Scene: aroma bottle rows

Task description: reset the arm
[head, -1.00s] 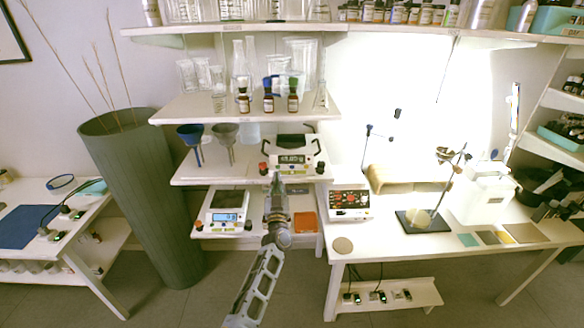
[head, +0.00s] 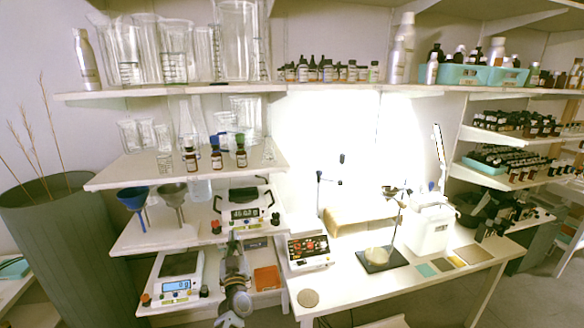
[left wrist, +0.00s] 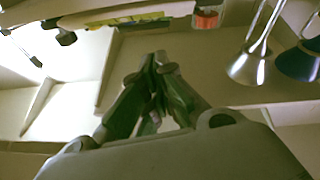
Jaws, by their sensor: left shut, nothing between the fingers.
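My left gripper (head: 233,240) is in front of the rack at the height of the middle shelf, below the black and white scale (head: 246,210). Its fingers are closed together and empty, as the left wrist view (left wrist: 157,60) also shows. Three brown bottles stand in a row on the shelf above: a left one (head: 191,161), a middle one (head: 216,158) and a right one (head: 241,156). They are apart from the gripper. My right gripper is not in view.
A blue funnel (head: 132,198) and a grey funnel (head: 173,195) stand left of the scale. A second scale (head: 178,278) and an orange pad (head: 267,278) are on the lower shelf. A red-and-black device (head: 309,250) stands on the white table at right.

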